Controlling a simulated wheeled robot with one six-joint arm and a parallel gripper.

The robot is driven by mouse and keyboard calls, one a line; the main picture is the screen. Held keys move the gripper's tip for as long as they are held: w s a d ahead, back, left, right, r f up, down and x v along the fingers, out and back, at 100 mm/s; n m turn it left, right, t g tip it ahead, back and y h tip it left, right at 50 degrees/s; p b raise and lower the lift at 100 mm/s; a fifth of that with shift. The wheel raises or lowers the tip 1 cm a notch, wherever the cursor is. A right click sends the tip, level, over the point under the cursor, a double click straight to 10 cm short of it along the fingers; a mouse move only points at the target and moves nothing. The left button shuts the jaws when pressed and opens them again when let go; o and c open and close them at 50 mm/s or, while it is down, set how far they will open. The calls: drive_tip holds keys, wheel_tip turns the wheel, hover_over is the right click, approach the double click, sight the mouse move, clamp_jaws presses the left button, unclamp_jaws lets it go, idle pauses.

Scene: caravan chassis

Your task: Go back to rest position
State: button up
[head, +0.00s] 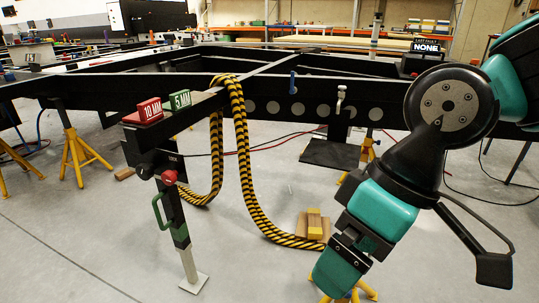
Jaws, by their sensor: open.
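My arm comes in from the right edge of the head view, black and teal, with a large round joint at the upper right. It bends down and left toward the bottom of the picture. I cannot make out its gripper's fingers, and I see nothing held. The arm hides part of the black caravan chassis (325,90) behind it and part of a yellow stand at the bottom.
A black-and-yellow striped hose (243,150) hangs over the chassis beam to the floor. Red (150,111) and green (181,99) marked blocks sit at the beam's left end. A wooden block (313,224) lies on the floor. A yellow stand (77,150) is at left. Grey floor is open at lower left.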

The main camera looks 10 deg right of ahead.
wheel_tip(320, 180, up, 30)
drive_tip(key=p, duration=2.8)
drive_tip(key=shift+f, duration=0.25)
